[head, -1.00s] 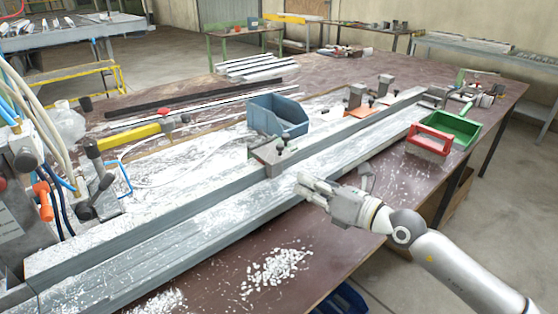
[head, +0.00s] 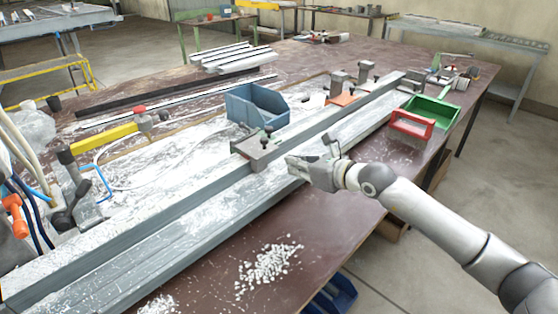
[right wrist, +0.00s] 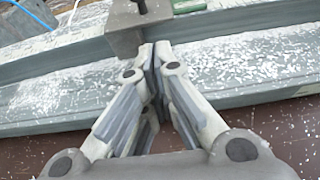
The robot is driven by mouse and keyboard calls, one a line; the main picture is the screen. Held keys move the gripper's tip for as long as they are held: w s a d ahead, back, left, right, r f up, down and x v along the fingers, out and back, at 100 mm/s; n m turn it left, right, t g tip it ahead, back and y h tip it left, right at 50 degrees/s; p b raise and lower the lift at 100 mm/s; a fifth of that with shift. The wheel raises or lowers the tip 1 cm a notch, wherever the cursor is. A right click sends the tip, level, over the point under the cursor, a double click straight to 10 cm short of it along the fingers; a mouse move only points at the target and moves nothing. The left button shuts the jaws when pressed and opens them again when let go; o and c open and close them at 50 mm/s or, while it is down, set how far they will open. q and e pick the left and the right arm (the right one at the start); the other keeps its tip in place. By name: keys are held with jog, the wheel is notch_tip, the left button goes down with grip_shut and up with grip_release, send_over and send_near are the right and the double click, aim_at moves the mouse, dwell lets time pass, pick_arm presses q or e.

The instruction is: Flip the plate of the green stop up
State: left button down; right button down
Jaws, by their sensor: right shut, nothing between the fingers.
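No stop looks clearly green in the head view. The nearest stop is a grey, faintly greenish block with a dark knob (head: 256,149), sitting on the long metal profile rail. It also shows at the top of the right wrist view (right wrist: 139,24). I cannot make out whether its plate is up or down. My right gripper (head: 290,161) is shut and empty, just right of this stop and over the near rail. In the right wrist view its closed fingertips (right wrist: 153,52) point at the stop's lower edge; contact cannot be told. My left gripper is not in view.
A blue bin (head: 256,106) stands behind the stop. White chips (head: 268,264) lie on the near table. A yellow bar (head: 103,135) lies left.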

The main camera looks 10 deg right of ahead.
aim_at(255, 148)
jog(key=x, duration=0.4)
jog(key=shift+w+a, duration=0.15)
jog(key=shift+w, duration=0.05)
jog(key=shift+w+a+f, duration=0.25)
jog(key=shift+w+a, duration=0.1)
jog(key=shift+w, duration=0.15)
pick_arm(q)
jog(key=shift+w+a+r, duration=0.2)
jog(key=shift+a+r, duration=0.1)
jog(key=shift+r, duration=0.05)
pick_arm(e)
jog(key=shift+w+a+f, duration=0.1)
jog(key=shift+w+f, duration=0.05)
jog(key=shift+w, duration=0.05)
pick_arm(q)
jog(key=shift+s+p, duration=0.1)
jog(key=shift+p, duration=0.2)
